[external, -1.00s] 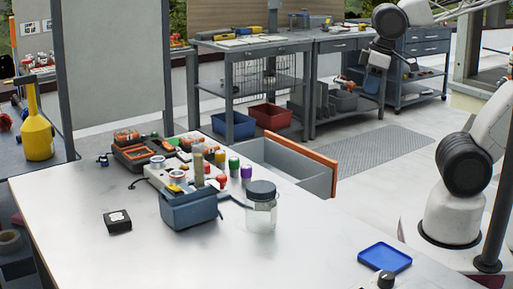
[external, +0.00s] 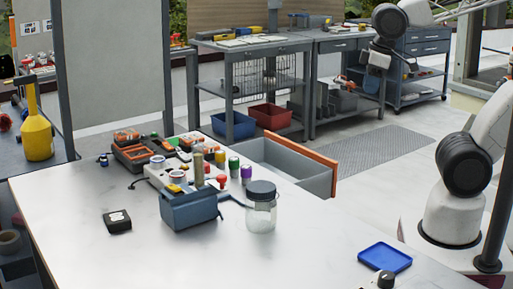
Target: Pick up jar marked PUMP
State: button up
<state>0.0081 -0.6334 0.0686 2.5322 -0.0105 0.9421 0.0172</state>
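A clear jar with a dark lid (external: 261,213) stands upright on the white table, right of a blue-grey box-shaped device. No marking can be read on it, so I cannot tell whether it says PUMP. My arm comes in from the right, and its end hangs in the upper right of the external view. My gripper (external: 346,84) seems to be at that end, small and far from the jar, with the back workbench behind it. Its fingers are too small to tell open from shut.
The blue-grey device (external: 188,211) stands close left of the jar. Several coloured knobs and tools crowd behind it, near an open grey drawer (external: 290,165) with an orange edge. A blue tray (external: 385,257) lies at front right. A black box (external: 117,221) lies left.

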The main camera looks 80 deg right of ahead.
dwell(0.4)
jog(key=o, duration=1.2)
jog(key=w+a+f+m+y, duration=0.4)
jog(key=w+a+f+m, duration=0.1)
jog(key=w+a+m, duration=0.1)
jog(key=w+a+f+m+y, duration=0.5)
jog(key=w+a+m, duration=0.2)
jog(key=w+a, duration=0.1)
jog(key=w+a+f+m+y, duration=0.4)
jog(key=w+a+f+m, duration=0.1)
jog(key=w+a+m, duration=0.2)
jog(key=shift+w+a+f, duration=0.1)
jog(key=shift+w+a, duration=0.2)
jog(key=shift+w, duration=0.35)
jog(key=shift+w+a+f, duration=0.1)
jog(key=shift+w+a, duration=0.2)
jog(key=shift+w, duration=0.3)
jog(key=shift+a, duration=0.1)
